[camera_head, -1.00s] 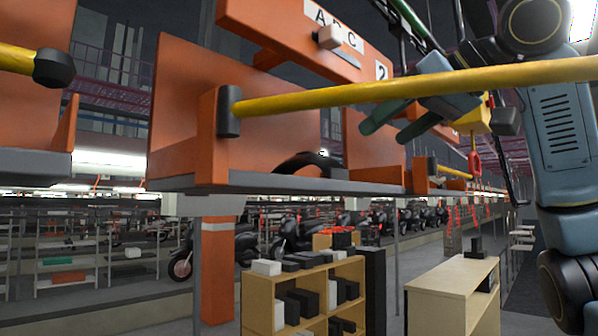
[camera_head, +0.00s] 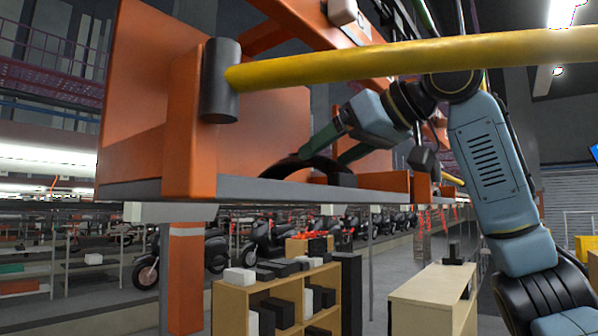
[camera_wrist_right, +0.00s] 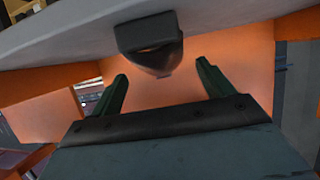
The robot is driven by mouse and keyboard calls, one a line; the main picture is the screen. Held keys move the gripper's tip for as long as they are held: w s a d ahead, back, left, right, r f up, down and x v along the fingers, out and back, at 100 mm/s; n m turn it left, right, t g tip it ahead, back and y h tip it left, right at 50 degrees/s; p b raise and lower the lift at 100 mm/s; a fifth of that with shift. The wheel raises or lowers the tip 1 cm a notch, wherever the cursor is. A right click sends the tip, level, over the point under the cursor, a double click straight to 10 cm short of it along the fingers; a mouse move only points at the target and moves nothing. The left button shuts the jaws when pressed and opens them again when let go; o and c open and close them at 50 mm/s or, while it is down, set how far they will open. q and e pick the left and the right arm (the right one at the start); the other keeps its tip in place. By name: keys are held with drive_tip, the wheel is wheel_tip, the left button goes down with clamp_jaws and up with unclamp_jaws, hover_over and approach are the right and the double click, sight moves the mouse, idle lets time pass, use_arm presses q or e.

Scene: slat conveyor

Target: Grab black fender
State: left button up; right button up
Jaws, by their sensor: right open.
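The black fender (camera_head: 297,166) is a dark curved arch. It rests on the grey floor of the orange carrier (camera_head: 181,135) in the head view. My right gripper (camera_head: 325,153) reaches into the carrier from the right and is just above the fender, with its green fingers pointing down toward it. In the right wrist view the gripper (camera_wrist_right: 162,72) is open and empty. A dark rounded piece, seemingly the fender (camera_wrist_right: 150,42), lies ahead of and between the fingertips. Whether a finger touches it I cannot tell. My left gripper is out of view.
A thick yellow bar (camera_head: 420,58) with a black end cap (camera_head: 220,80) runs across the front of the carrier, above my gripper. Orange carrier walls stand behind the fender. Below are a wooden shelf (camera_head: 232,313) with boxes and a pale cabinet (camera_head: 432,312).

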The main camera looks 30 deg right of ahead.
sight(314, 165)
drive_tip(key=shift+p+x, duration=0.45)
drive_tip(key=shift+x, duration=1.95)
drive_tip(key=shift+w+f+p, duration=0.1)
drive_tip(key=shift+f+p, duration=0.1)
drive_tip(key=shift+p, duration=0.1)
drive_tip(key=shift+c, duration=0.6)
drive_tip(key=c, duration=1.2)
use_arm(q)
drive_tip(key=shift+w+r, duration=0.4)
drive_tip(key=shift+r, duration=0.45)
use_arm(e)
drive_tip(key=shift+o, duration=0.2)
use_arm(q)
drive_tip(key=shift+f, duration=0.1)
use_arm(e)
drive_tip(key=shift+r, duration=0.2)
